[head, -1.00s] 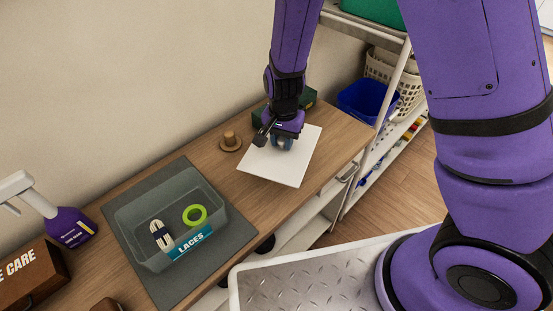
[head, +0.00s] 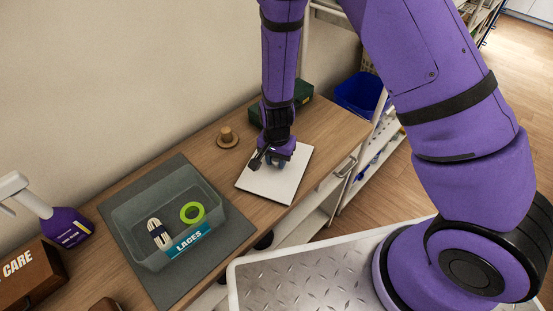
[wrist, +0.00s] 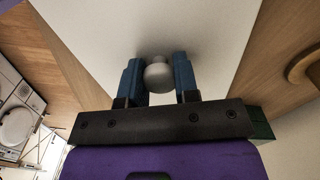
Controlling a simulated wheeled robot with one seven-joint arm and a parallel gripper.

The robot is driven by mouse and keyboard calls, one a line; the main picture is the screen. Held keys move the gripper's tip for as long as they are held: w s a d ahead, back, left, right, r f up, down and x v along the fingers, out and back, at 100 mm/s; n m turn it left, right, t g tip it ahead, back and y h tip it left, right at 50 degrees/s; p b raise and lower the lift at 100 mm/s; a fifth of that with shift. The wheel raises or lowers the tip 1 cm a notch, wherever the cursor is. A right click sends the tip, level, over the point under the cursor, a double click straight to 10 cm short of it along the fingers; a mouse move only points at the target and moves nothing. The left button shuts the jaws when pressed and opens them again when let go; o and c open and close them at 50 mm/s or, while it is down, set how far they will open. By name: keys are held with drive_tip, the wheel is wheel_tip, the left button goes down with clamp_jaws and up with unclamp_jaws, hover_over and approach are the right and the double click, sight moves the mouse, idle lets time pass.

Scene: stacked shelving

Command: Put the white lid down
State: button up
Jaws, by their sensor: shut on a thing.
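The white lid (head: 282,187) is a flat square plate, roughly level over the right part of the wooden worktop. It lies on the wood or very close above it; I cannot tell which. My gripper (head: 277,162) points down at the lid's middle and is shut on its round grey knob. In the wrist view the knob (wrist: 157,74) sits between the blue fingers of my gripper (wrist: 158,66), with the white lid (wrist: 195,25) beyond. In the head view the gripper hides the knob.
A clear bin (head: 135,232) labelled LACES stands on a grey mat (head: 170,292) to the left. A round wooden piece with a knob (head: 227,138) sits close behind the lid. A dark green box (head: 300,93) is at the back. Bare wood (head: 335,128) lies right of the lid.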

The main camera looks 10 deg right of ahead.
drive_tip(key=shift+f, duration=0.2)
drive_tip(key=o, duration=0.9)
drive_tip(key=shift+o, duration=0.2)
wheel_tip(320, 180, up, 12)
drive_tip(key=shift+r, duration=0.15)
